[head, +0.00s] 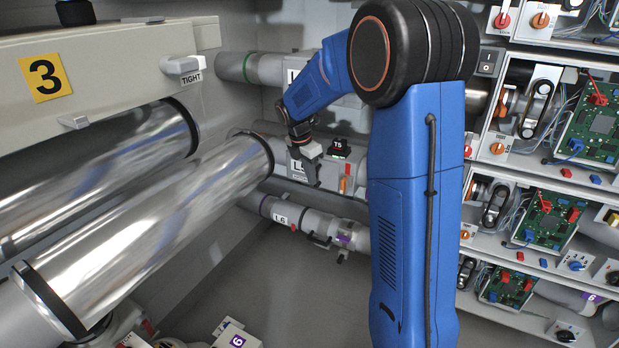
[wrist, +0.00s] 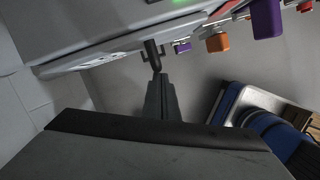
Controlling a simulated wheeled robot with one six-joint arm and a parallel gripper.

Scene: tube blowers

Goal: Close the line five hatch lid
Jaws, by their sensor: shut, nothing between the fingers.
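The line five housing (head: 297,181), a grey box on a pipe with a partly covered "L5" label, sits on the back wall in the head view. A black "T5" unit (head: 340,147) with a green light is on its top right. My gripper (head: 317,182) is in front of this housing, pointing down, shut and empty. In the wrist view, its narrow dark fingers (wrist: 158,80) end close to a small dark hook-like handle (wrist: 152,55) under a grey box edge (wrist: 110,45). I cannot tell whether they touch. My wrist hides part of the housing, and the lid's position is unclear.
The "L6" pipe (head: 315,222) runs just below, with small fittings and a purple tag. A large shiny tube (head: 150,225) lies at the left. Shelves with circuit boards (head: 595,122) fill the right. Purple (wrist: 266,18) and orange (wrist: 218,42) tags hang near my fingers.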

